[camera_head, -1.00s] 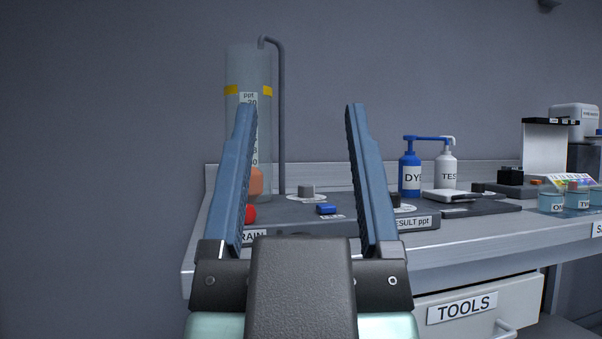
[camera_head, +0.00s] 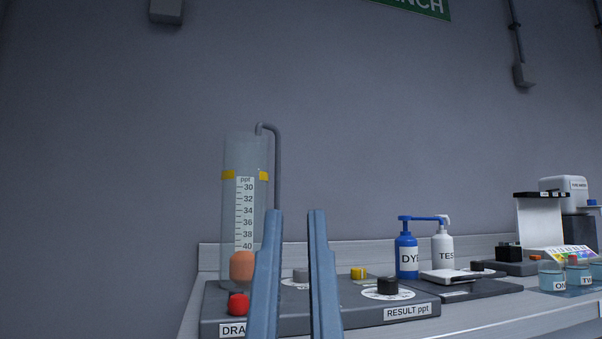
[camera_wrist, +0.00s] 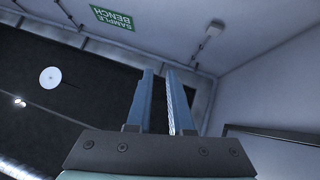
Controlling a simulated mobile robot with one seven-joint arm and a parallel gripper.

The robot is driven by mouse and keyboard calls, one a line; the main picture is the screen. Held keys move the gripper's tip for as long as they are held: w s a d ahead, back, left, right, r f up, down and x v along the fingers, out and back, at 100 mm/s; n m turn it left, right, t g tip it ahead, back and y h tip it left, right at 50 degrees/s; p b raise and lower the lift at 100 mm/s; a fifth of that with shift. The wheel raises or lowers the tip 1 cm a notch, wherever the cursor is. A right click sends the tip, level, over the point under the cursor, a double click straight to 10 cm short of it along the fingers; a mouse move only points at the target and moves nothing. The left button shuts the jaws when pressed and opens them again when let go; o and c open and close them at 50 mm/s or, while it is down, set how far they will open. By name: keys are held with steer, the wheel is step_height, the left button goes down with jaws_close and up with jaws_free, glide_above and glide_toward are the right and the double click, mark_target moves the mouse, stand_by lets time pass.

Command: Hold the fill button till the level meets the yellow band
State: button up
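The clear measuring cylinder (camera_head: 233,205) stands at the back left of the bench unit, with a ppt scale (camera_head: 245,215). The yellow band (camera_head: 228,175) shows near its upper part. An orange float (camera_head: 243,265) sits low in the cylinder, below the 40 mark; no liquid surface is clear. My gripper (camera_head: 295,213) is in front of the unit, fingers up, empty and parted by a narrow gap. It also shows in the wrist view (camera_wrist: 159,72), pointing at the wall and ceiling. The blue button seen earlier is hidden, apparently behind my fingers. No readable fill label shows.
A red button (camera_head: 238,303) is by the drain label, left of my fingers. A yellow button (camera_head: 358,272) and a black knob (camera_head: 387,286) are to the right. Blue (camera_head: 407,257) and white (camera_head: 442,250) bottles stand farther right.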

jaws_close()
stand_by(1.3)
